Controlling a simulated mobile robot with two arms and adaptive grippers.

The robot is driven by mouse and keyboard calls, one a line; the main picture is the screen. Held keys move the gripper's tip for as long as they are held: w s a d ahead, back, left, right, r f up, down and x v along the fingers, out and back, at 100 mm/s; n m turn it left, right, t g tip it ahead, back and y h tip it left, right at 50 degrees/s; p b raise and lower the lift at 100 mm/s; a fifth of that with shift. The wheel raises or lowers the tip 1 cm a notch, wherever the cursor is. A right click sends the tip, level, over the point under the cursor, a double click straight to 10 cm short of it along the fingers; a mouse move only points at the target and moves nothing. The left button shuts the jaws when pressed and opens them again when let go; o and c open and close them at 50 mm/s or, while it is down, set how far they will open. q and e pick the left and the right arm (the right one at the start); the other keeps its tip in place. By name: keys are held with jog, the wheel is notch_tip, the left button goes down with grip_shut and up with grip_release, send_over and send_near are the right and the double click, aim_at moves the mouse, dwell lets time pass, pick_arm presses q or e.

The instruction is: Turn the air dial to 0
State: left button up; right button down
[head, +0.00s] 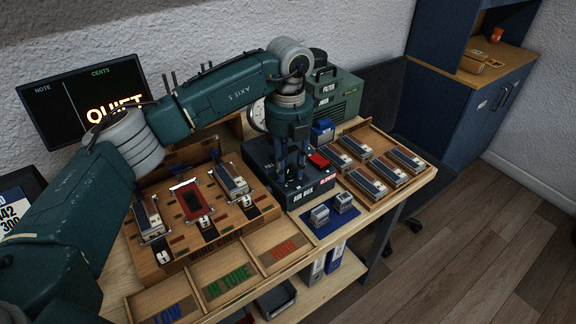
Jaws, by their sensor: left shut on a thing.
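The black air box (313,192) stands on the wooden bench, with lettering along its front edge. My left gripper (292,178) points straight down onto the top of this box, its fingers closed together. It is shut on the air dial, which is largely hidden by the fingers, so its setting cannot be read. A round white gauge (258,115) shows partly behind my left arm. My right gripper is not in view.
The wind chest (212,243) with reed blocks is to the left. Sorting trays marked low, in tune and high (228,283) lie in front. A tray of blocks (404,181) and a blue mat (322,226) are right. A green filter case (335,94) stands behind.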

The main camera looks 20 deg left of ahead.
aim_at(290, 167)
pick_arm(q)
jog(key=o, duration=1.1)
jog(key=shift+w+d+r, duration=0.1)
jog(key=shift+w, duration=0.25)
jog(key=shift+r, duration=0.4)
notch_tip(290, 167, up, 11)
